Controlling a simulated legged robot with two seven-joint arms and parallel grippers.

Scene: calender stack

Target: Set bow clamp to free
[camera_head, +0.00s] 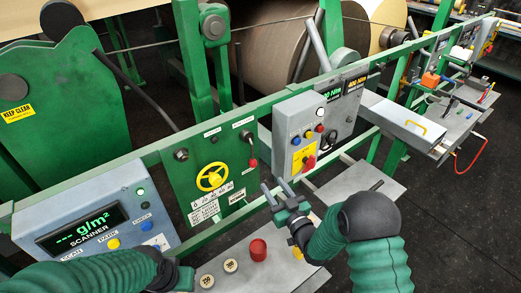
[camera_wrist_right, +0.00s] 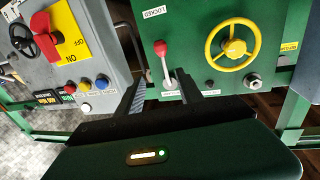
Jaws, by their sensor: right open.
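A red-knobbed lever (camera_head: 253,162) hangs down on the right part of the green panel (camera_head: 181,207). In the right wrist view, which is roughly upside down, the lever (camera_wrist_right: 161,48) has its knob close to a label reading LOCKED (camera_wrist_right: 155,12). Its base is near a smaller label that I cannot read. My right gripper (camera_head: 274,184) is open and empty, below and right of the lever. In the wrist view its fingers (camera_wrist_right: 173,84) lie either side of the lever's base end, apparently short of touching. My left gripper (camera_head: 184,277) is low at the left, its fingers unclear.
A yellow handwheel (camera_head: 211,177) sits left of the lever. A grey box (camera_head: 311,125) with a red rotary switch (camera_head: 309,162) and buttons stands to the right. A scanner console (camera_head: 95,218) is at left.

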